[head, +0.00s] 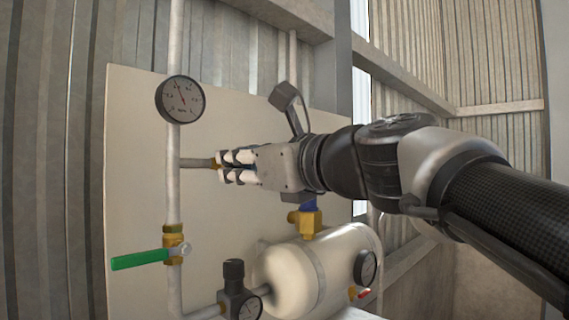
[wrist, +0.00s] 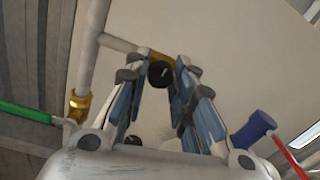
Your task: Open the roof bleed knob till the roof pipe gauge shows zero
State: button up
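A short side branch ends in a brass fitting (wrist: 160,58). The roof bleed knob (wrist: 160,74), round and black with a pale mark, sits on it and shows between my fingertips in the wrist view; in the head view my fingers hide it. My gripper (head: 224,165) is at the branch end, its fingers on either side of the knob with a narrow gap seeming to show. Firm contact is not visible.
A green lever valve (head: 140,259) is on the pipe below. A cream tank (head: 317,268) with a brass valve (head: 308,222), blue in its handle, lies beneath my gripper. A black regulator (head: 235,276) with a gauge stands at the bottom. A cream board (head: 135,130) backs the pipes.

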jog(key=shift+r, duration=0.1)
grip_shut()
jog(key=shift+n, duration=0.4)
jog(key=n+b, duration=0.4)
jog(key=n, duration=0.1)
jog(key=shift+s+n, duration=0.1)
jog(key=shift+n, duration=0.2)
jog(key=n+b, duration=0.2)
jog(key=n, duration=0.1)
jog(key=n+b, duration=0.1)
jog(key=n, duration=0.3)
jog(key=shift+f+y+b, duration=0.2)
jog(key=shift+y+b, duration=0.1)
jog(key=shift+b, duration=0.05)
jog(key=n+b, duration=0.2)
jog(key=n, duration=0.5)
jog(key=n+b, duration=0.1)
jog(key=n, duration=0.2)
jog(key=shift+d+f+n+g, duration=0.1)
jog(key=shift+n+g, duration=0.2)
jog(key=shift+n, duration=0.1)
jog(key=shift+w+f+n+b, duration=0.15)
jog(key=shift+n+b, duration=0.3)
jog(key=shift+n, duration=1.25)
jog(key=shift+w, duration=0.1)
